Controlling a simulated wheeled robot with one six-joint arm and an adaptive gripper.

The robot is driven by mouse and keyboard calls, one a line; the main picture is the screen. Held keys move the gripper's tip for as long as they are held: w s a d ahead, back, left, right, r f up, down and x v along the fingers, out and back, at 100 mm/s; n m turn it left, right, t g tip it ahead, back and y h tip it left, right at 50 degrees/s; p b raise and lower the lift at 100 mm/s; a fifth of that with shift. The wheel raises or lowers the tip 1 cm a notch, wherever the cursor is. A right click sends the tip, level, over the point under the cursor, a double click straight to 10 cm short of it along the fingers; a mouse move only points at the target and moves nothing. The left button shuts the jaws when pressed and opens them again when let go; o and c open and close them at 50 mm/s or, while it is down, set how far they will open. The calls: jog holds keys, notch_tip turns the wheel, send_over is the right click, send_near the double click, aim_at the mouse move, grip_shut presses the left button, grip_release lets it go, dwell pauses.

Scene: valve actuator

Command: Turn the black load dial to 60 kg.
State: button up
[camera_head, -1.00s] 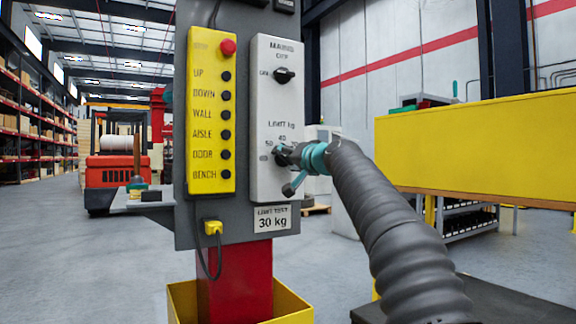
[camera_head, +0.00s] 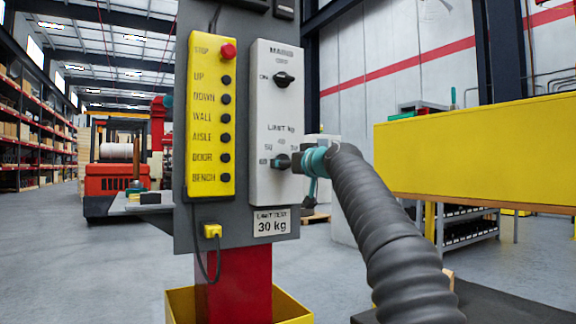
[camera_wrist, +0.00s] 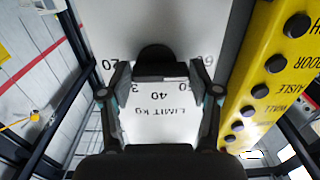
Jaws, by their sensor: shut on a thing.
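The black load dial (camera_head: 282,161) is low on the white panel (camera_head: 260,210) in the head view, to the right of the 60 mark. My gripper (camera_head: 298,160) reaches it from the right and covers part of it. In the wrist view the panel's print is upside down. There the dial (camera_wrist: 155,58) sits between the two fingers of my gripper (camera_wrist: 160,78), which are shut on it. The 40 mark lies just below the dial, 20 to the left and 60 to the upper right, partly hidden. I cannot tell exactly which mark its pointer meets.
The mains switch (camera_head: 284,79) is above the dial. A yellow button box (camera_head: 211,185) with a red stop button (camera_head: 228,51) is close on the left. A label reading 30 kg (camera_head: 272,221) is below. A yellow barrier (camera_head: 480,150) stands to the right.

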jog(key=shift+f, duration=0.1)
dwell(0.3)
jog(key=o, duration=1.1)
jog(key=shift+o, duration=0.2)
jog(key=shift+d, duration=0.1)
jog(key=v, duration=1.1)
jog(key=shift+s+d, duration=0.25)
jog(key=shift+s, duration=0.05)
